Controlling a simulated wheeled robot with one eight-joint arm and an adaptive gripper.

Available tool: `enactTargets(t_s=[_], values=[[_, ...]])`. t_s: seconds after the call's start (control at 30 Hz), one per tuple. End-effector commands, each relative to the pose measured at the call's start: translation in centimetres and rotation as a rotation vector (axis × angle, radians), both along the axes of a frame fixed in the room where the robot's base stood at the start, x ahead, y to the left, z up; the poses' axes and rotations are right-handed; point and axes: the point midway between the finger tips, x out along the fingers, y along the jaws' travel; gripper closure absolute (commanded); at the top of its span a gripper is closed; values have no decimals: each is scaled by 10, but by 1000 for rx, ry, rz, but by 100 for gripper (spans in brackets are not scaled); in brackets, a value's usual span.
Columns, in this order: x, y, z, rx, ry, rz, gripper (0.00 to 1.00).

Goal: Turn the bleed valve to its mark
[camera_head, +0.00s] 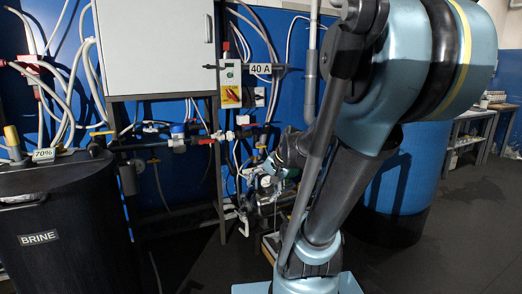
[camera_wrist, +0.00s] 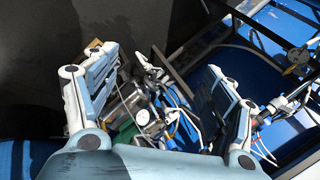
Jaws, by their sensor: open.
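The wrist view shows my gripper (camera_wrist: 160,64) open, with its two pale blue and white fingers wide apart and nothing held between them. Beyond and between the fingers lie a shiny metal cylinder (camera_wrist: 129,107), a round white-faced gauge (camera_wrist: 143,117) and a small yellow part (camera_wrist: 172,130). I cannot tell which fitting is the bleed valve, and no mark on it can be made out. In the head view my arm covers part of the low pipework (camera_head: 268,185), and the gripper cannot be made out clearly there.
A grey cabinet (camera_head: 155,45) stands over pipes with coloured handles, including a red one (camera_head: 207,141). A black brine tank (camera_head: 70,215) is at left and a blue drum (camera_head: 400,180) behind my arm.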

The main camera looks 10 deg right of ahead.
Motion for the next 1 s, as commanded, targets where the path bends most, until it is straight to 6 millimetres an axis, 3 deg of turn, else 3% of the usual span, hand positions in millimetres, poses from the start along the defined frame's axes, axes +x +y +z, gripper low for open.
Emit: enactTargets(t_s=[0.1,0.47,0.77,1.0], values=[[38,7,11,119,-15,-100,23],[150,16,35,507,-27,-405,23],[237,2,42,852,-2,-647,23],[299,-22,36,1144,43,-828,23]])
